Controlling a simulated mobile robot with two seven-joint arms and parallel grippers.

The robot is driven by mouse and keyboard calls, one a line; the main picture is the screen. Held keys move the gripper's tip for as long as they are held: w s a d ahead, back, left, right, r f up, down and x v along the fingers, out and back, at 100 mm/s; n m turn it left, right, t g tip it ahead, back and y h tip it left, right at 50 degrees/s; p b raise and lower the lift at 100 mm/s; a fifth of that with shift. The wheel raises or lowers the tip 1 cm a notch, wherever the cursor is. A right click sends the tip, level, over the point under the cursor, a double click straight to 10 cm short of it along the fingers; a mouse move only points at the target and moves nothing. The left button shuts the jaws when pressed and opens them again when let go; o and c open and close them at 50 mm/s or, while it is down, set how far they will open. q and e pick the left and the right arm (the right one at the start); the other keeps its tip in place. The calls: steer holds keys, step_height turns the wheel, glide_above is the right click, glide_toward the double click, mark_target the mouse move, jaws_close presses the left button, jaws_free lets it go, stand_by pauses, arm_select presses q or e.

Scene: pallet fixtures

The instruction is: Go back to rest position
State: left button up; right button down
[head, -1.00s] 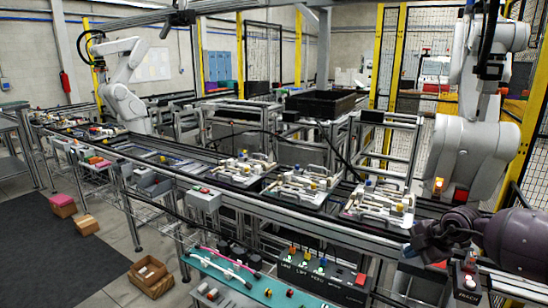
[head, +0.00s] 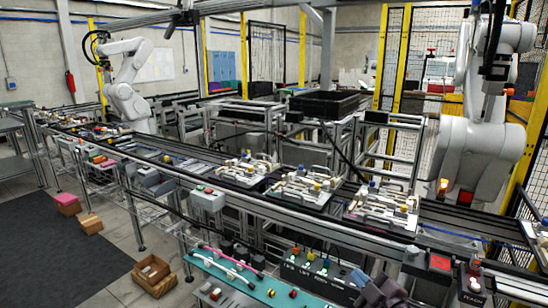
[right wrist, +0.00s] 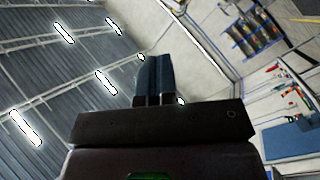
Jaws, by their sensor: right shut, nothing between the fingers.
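My right gripper (head: 374,284) shows at the bottom edge of the head view, dark with bluish fingers, in front of the control panel's right part. The rest of that arm is below the frame. In the right wrist view its two dark blue fingers (right wrist: 153,80) are together with nothing between them. That view looks past the fingers to the ceiling and a wall. My left gripper is in neither view.
A conveyor line (head: 150,150) crosses the head view, carrying pallet fixtures (head: 308,188) with white parts. A button panel (head: 312,276) and a teal bench (head: 235,285) stand close in front. White robot arms (head: 128,85) stand behind the line.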

steer(key=s+d+f+m+g+h, duration=0.2)
steer(key=s+f+m, duration=0.4)
steer(key=s+f, duration=0.4)
steer(key=s+d+f+m+g+h, duration=0.2)
steer(key=s+d+f+m+h, duration=0.3)
steer(key=s+f, duration=0.6)
steer(key=s+d+m, duration=0.1)
steer(key=s, duration=0.4)
steer(key=shift+s+m+g, duration=0.15)
steer(key=shift+m+g, duration=0.25)
